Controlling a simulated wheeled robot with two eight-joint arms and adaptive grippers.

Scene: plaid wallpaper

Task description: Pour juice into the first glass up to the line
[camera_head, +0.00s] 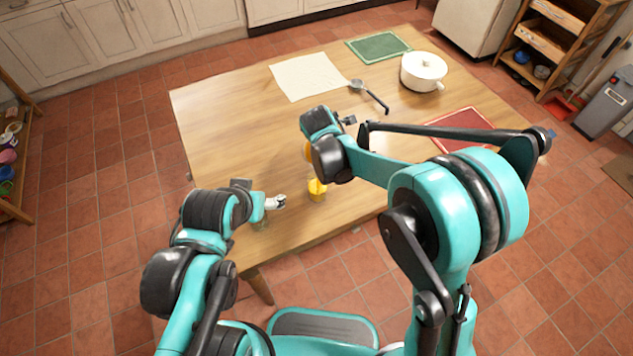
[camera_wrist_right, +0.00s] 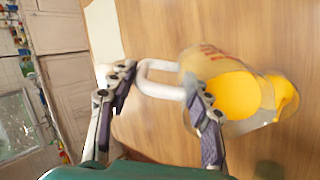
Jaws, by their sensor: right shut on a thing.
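A clear jug (camera_wrist_right: 205,62) of orange-yellow juice is in my right gripper (camera_wrist_right: 160,82), whose fingers are around its white handle (camera_wrist_right: 160,78). The jug looks tilted; in the head view only an orange part (camera_head: 307,150) shows beside my wrist. A clear glass with yellow juice (camera_head: 317,189) stands on the table just below; yellow also shows past the jug's rim in the right wrist view (camera_wrist_right: 287,96). The line and exact level cannot be made out. My left gripper (camera_head: 276,202) is low over the table, left of that glass; its finger opening is unclear.
A faint clear glass (camera_head: 262,223) is by my left gripper near the table's front edge. Farther back on the wooden table (camera_head: 225,110) are a pale cloth (camera_head: 305,77), a ladle (camera_head: 372,95), a white pot (camera_head: 423,70), a green mat (camera_head: 379,46) and a red mat (camera_head: 462,130).

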